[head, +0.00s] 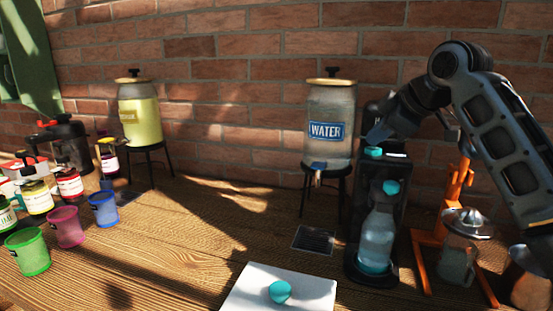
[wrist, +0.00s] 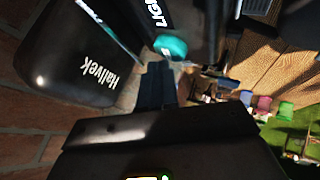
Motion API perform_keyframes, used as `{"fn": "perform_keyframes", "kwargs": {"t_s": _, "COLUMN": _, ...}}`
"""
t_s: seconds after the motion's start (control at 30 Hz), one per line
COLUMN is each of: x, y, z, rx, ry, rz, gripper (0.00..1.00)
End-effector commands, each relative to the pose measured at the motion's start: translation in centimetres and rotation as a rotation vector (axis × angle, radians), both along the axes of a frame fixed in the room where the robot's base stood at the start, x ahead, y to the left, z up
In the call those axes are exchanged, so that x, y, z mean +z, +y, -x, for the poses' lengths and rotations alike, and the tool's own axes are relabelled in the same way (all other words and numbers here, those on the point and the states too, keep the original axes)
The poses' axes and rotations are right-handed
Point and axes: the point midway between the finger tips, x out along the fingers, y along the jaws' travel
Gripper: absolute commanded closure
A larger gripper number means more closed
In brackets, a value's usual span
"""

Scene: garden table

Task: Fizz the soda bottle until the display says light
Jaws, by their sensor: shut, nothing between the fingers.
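The clear soda bottle (head: 377,240) stands upright inside the black soda maker (head: 401,225), with a teal piece at its top and a teal base. A teal button (head: 373,152) is on top of the machine; a teal round part shows in the wrist view (wrist: 170,46). My gripper (head: 378,136) is shut and empty, right above the button; whether it touches it I cannot tell. In the wrist view its dark fingers (wrist: 156,86) lie close to the teal part. White letters (wrist: 152,12) on a dark panel are cut off, so I cannot read the display surely.
A water dispenser (head: 331,110) stands left of the machine, and a glass jar (head: 459,250) with an orange stand (head: 430,250) right of it. A white board (head: 250,295) with a teal round piece (head: 280,291) lies in front. Coloured cups (head: 66,227) stand far left.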

Motion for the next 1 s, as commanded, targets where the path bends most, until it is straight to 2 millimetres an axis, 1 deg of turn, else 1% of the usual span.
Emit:
{"fn": "perform_keyframes", "kwargs": {"t_s": 0.23, "x": 0.0, "y": 0.0, "z": 0.0, "rx": -0.001, "ry": -0.001, "rz": 0.0, "gripper": 1.0}}
{"fn": "perform_keyframes", "kwargs": {"t_s": 0.33, "x": 0.5, "y": 0.0, "z": 0.0, "rx": -0.001, "ry": -0.001, "rz": 0.0, "gripper": 1.0}}
{"fn": "perform_keyframes", "kwargs": {"t_s": 0.9, "x": 5.6, "y": -0.1, "z": 0.0, "rx": -0.001, "ry": -0.001, "rz": 0.0, "gripper": 1.0}}
{"fn": "perform_keyframes", "kwargs": {"t_s": 1.0, "x": 6.1, "y": 0.0, "z": 0.0, "rx": -0.001, "ry": -0.001, "rz": 0.0, "gripper": 1.0}}
